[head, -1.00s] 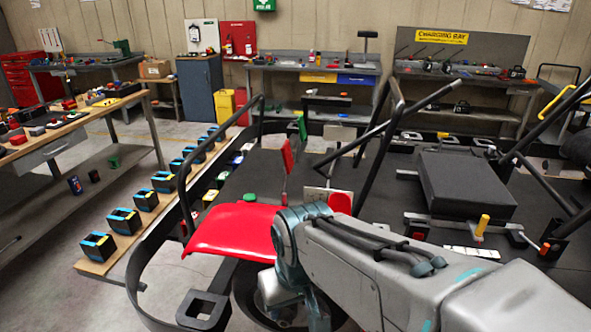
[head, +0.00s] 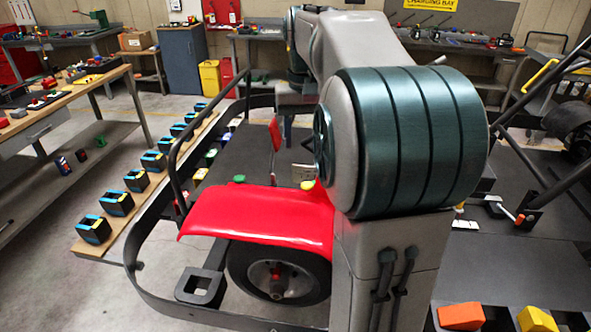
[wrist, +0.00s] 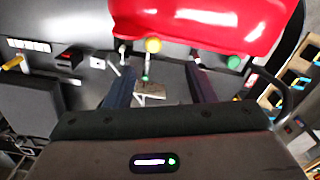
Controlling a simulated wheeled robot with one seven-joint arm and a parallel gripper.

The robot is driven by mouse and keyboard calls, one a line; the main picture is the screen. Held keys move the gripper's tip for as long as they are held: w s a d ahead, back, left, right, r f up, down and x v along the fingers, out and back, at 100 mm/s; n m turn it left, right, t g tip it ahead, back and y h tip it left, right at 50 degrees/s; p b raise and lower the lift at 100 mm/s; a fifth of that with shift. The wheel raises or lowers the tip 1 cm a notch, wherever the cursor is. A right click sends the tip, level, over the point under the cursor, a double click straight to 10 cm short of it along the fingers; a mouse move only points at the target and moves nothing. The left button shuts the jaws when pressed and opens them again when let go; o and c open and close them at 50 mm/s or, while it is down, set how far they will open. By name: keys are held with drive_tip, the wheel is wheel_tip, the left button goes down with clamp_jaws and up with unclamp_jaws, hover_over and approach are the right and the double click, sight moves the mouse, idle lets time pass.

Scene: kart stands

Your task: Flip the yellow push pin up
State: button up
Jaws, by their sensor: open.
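A round yellow knob on a thin stem, which looks like the yellow push pin (wrist: 153,45), stands close to the red fender (wrist: 200,18) in the wrist view. It also shows in the head view as a small yellow knob (head: 308,184) beside the red fender (head: 255,215), partly hidden by my arm. Whether the pin is up or down I cannot tell. My gripper (wrist: 160,76) is open and empty, its dark fingers apart, with the yellow knob ahead of the gap between the fingertips. In the head view my arm hides most of the gripper.
A green knob (wrist: 234,62) stands to the right near the fender in the wrist view. A yellow-handled lever (wrist: 13,62) is at the left. A red upright panel (head: 275,134) and black bent bars (head: 170,165) rise around the kart.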

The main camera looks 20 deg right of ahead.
sight(307, 184)
drive_tip(key=f, duration=0.4)
drive_tip(key=w+d+f, duration=0.1)
drive_tip(key=f, duration=0.3)
drive_tip(key=f+p, duration=0.1)
drive_tip(key=f, duration=0.3)
drive_tip(key=shift+w+d+f, duration=0.15)
drive_tip(key=shift+d+f, duration=0.2)
drive_tip(key=shift+f, duration=0.05)
clamp_jaws()
drive_tip(key=shift+r+p, duration=0.55)
drive_tip(key=shift+r, duration=0.35)
unclamp_jaws()
